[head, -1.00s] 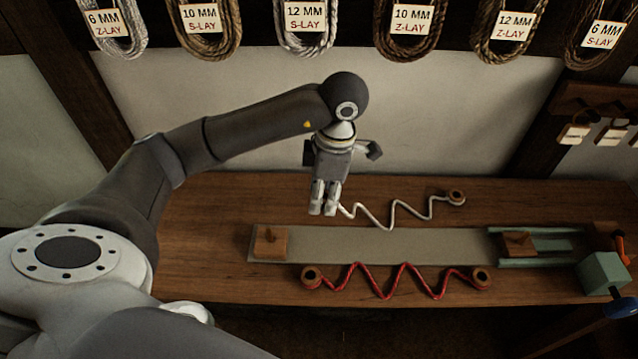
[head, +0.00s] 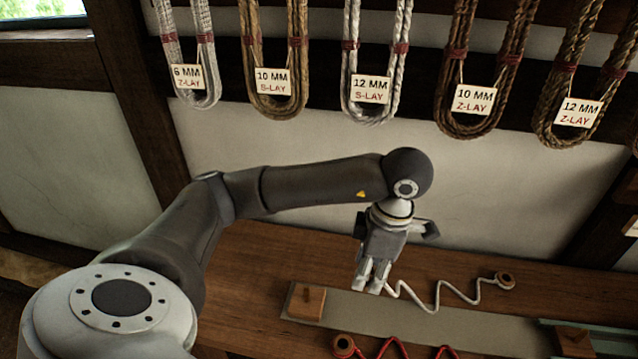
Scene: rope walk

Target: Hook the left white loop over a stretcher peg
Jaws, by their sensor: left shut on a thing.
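My left gripper (head: 370,288) is shut on the left end of the white rope (head: 437,307), above the bench. The left white loop is hidden between the fingers. The rope zigzags right to its right loop (head: 505,281), a brown ring lying on the bench. A wooden block with a short peg (head: 307,303) stands on the left end of the grey stretcher board (head: 400,321), left of and below the gripper in the picture. My right gripper is not in view.
Labelled rope hanks (head: 372,90) hang on the wall above. Bench (head: 255,300) left of the board is clear.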

